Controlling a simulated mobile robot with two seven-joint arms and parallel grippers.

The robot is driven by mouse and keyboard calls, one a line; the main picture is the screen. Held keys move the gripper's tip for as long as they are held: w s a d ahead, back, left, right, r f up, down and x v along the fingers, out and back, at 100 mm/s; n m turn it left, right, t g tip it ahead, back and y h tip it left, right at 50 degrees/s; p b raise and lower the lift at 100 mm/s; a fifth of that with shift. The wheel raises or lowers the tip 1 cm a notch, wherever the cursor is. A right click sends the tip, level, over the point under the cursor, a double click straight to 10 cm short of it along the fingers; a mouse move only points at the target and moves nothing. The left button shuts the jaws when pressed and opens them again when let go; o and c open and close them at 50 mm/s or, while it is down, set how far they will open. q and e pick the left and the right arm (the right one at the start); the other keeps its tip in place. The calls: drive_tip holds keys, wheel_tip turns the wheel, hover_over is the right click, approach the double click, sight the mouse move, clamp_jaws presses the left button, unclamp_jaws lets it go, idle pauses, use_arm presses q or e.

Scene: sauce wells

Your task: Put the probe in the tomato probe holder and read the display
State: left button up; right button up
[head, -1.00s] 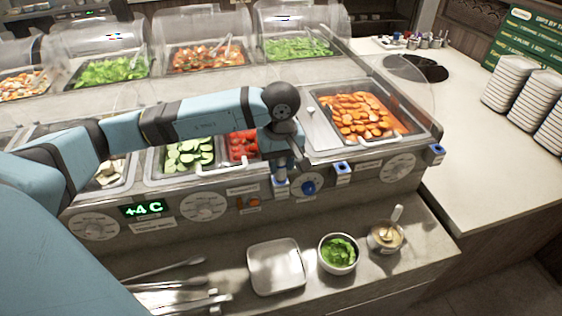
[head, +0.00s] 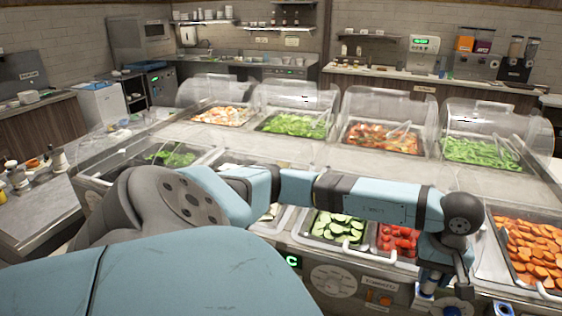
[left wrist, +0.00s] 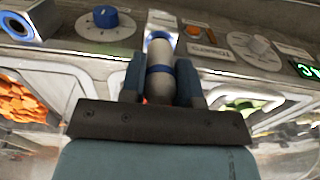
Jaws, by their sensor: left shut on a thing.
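My left gripper (head: 432,282) points down in front of the tomato pan (head: 398,243). In the left wrist view its fingers (left wrist: 160,85) are shut on the probe (left wrist: 160,60), a grey cylinder with a blue band. The probe lines up with a pale holder block (left wrist: 162,19) beside the tomato label (left wrist: 209,50). I cannot tell how deep it sits, as the probe covers the opening. The label also shows in the head view (head: 380,283). The green display (head: 292,261) shows only a "C"; my arm hides the rest. The left wrist view cuts it off after a "3" (left wrist: 305,69).
A blue knob (left wrist: 106,17) and another blue-ringed holder (left wrist: 22,22) are on the panel near the gripper. Cucumber (head: 338,228) and carrot (head: 525,243) pans flank the tomatoes. Clear covers (head: 388,112) stand over the back pans.

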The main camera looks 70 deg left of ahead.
use_arm(q)
drive_tip(key=shift+s+d, duration=0.1)
drive_tip(key=shift+w+a+r+p, duration=0.15)
drive_tip(key=shift+r+p, duration=0.15)
drive_tip(key=shift+r, duration=0.35)
drive_tip(key=shift+w+a+r+p, duration=0.15)
drive_tip(key=shift+r+p, duration=0.15)
drive_tip(key=shift+r, duration=0.3)
drive_tip(key=shift+s+r+p, duration=0.1)
drive_tip(key=shift+r+p, duration=0.75)
drive_tip(key=shift+r, duration=1.5)
